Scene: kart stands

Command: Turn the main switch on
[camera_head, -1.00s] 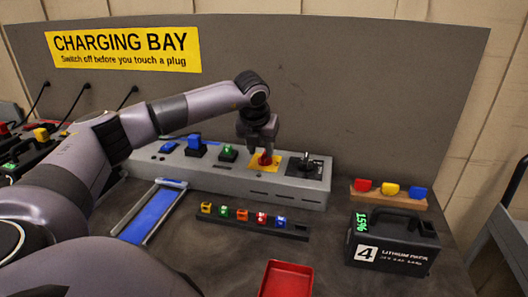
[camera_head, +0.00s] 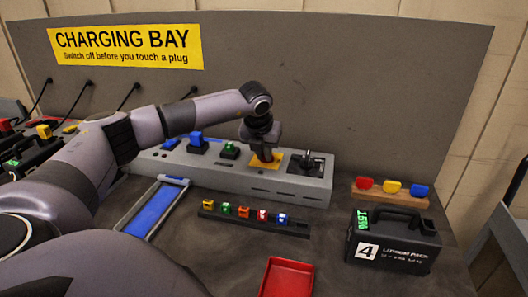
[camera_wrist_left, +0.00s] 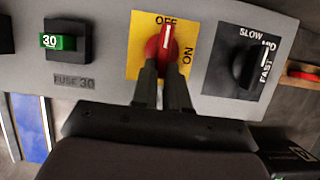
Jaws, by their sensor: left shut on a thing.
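The main switch is a red knob (camera_wrist_left: 165,42) on a yellow plate (camera_wrist_left: 141,48) marked OFF and ON in the left wrist view. The white line on the knob points to OFF. In the head view the plate (camera_head: 259,162) shows on the grey charger box, and the knob is hidden behind my gripper. My left gripper (camera_head: 264,151) comes down from above and is shut on the red knob. Its two dark fingers (camera_wrist_left: 162,80) sit at the knob's near end in the left wrist view. My right gripper is not in view.
A black SLOW/MID/FAST knob (camera_wrist_left: 247,66) is just right of the switch, and a green fuse 30 (camera_wrist_left: 58,42) is to its left. A fuse rack (camera_head: 252,219), red tray (camera_head: 287,278) and battery pack (camera_head: 393,240) stand in front on the bench.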

